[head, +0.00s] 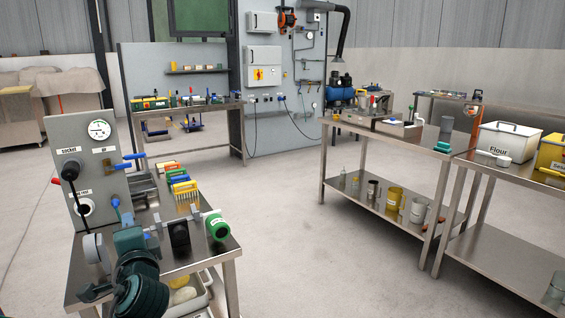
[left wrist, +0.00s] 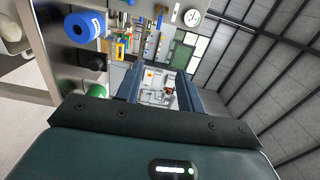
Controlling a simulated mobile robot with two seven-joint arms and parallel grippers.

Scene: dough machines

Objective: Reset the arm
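My left arm (head: 138,283), dark green, comes in at the bottom left of the head view, in front of and over the near end of the steel bench. In the left wrist view my left gripper (left wrist: 158,88) has its two dark fingers apart, with nothing between them but the distant wall panel. I cannot make out its fingertips clearly in the head view. My right arm and right gripper are in neither view.
The steel bench (head: 207,258) carries a grey gauge panel (head: 85,165), coloured brushes (head: 180,182) and a green roll (head: 217,226). A steel table (head: 385,150) and a white flour bin (head: 508,143) stand at the right. The floor (head: 300,240) between is clear.

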